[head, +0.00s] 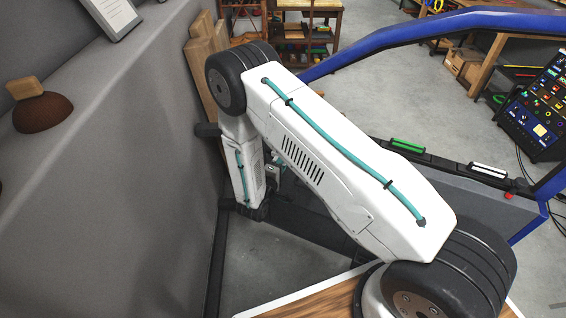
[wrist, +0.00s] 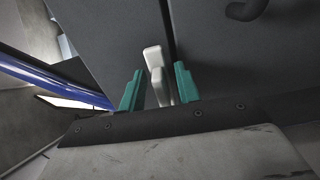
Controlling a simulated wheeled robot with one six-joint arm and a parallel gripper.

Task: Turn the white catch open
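The white catch (wrist: 155,63) shows in the wrist view against a dark grey panel, close to a dark vertical seam. It stands roughly upright in the picture, with a lighter block at its top and a narrower part below. My gripper (wrist: 157,80) has two teal fingers, one on each side of the catch's lower part. The fingers are apart, and narrow gaps seem to show between them and the catch. Contact cannot be told for sure. In the head view my white arm hides most of the gripper, and I cannot make out the catch there.
The blue door frame (head: 430,22) crosses the right side of the head view. A green bar (head: 408,146) and a white bar (head: 488,171) sit on the door's top edge. A tall grey wall (head: 120,170) stands close left of my arm. A dark hook (wrist: 246,10) shows upper right in the wrist view.

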